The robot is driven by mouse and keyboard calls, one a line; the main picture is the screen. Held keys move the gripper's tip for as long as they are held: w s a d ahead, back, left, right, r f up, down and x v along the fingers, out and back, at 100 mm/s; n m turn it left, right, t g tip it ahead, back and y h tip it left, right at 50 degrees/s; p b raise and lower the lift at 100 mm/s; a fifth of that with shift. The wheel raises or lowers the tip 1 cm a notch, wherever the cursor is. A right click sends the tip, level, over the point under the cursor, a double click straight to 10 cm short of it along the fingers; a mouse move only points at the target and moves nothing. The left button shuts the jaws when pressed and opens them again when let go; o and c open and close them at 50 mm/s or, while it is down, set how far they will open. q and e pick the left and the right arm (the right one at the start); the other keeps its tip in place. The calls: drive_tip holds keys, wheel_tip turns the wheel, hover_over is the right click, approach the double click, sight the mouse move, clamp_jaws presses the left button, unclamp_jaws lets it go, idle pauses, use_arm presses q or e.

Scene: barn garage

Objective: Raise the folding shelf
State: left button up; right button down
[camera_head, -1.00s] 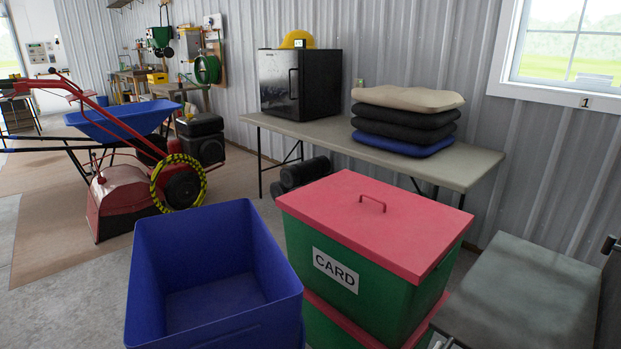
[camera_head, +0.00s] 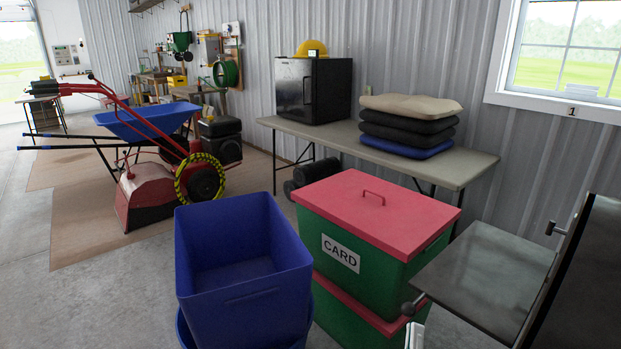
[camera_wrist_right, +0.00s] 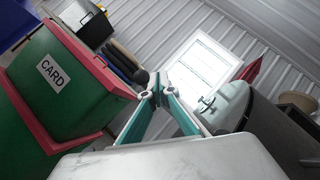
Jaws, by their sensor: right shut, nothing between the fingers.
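A flat grey panel (camera_head: 482,268), which looks like the folding shelf, lies about level at the lower right of the head view, beside a dark upright body (camera_head: 580,275). I cannot tell how its hinge stands. My right gripper (camera_wrist_right: 160,90) shows in the wrist view with its teal fingers together at the tips and nothing between them. I cannot tell whether it touches the panel. In the wrist view a grey flat top (camera_wrist_right: 228,106) with a small handle is to the right of the fingers. My left gripper is not in view.
The green CARD bin (camera_head: 365,250) with a red lid stands close left of the panel; it also shows in the wrist view (camera_wrist_right: 50,95). An open blue bin (camera_head: 243,295) is further left. A long table (camera_head: 470,172) stands along the wall behind. Open floor (camera_head: 90,300) lies left.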

drive_tip(key=s+a+f+n+g+y+p, duration=0.25)
drive_tip(key=n+y, duration=0.35)
drive_tip(key=n, duration=0.4)
drive_tip(key=s+a+f+n+g+y+p, duration=0.1)
drive_tip(key=s+a+f+n+y+p, duration=0.25)
drive_tip(key=n, duration=0.65)
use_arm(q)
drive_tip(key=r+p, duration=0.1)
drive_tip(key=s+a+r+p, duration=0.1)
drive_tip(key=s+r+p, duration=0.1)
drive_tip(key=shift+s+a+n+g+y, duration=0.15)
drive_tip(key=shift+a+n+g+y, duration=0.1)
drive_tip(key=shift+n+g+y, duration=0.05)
use_arm(e)
drive_tip(key=s+d+f+n+g, duration=0.3)
drive_tip(key=s+f+n+g, duration=0.1)
drive_tip(key=s, duration=0.4)
drive_tip(key=s+d+f+n+g, duration=0.3)
drive_tip(key=s+f+n+g, duration=0.1)
drive_tip(key=s+f+n, duration=0.3)
drive_tip(key=shift+s+d+f+g, duration=0.3)
drive_tip(key=shift+s+f+g, duration=0.05)
drive_tip(key=shift+s, duration=0.3)
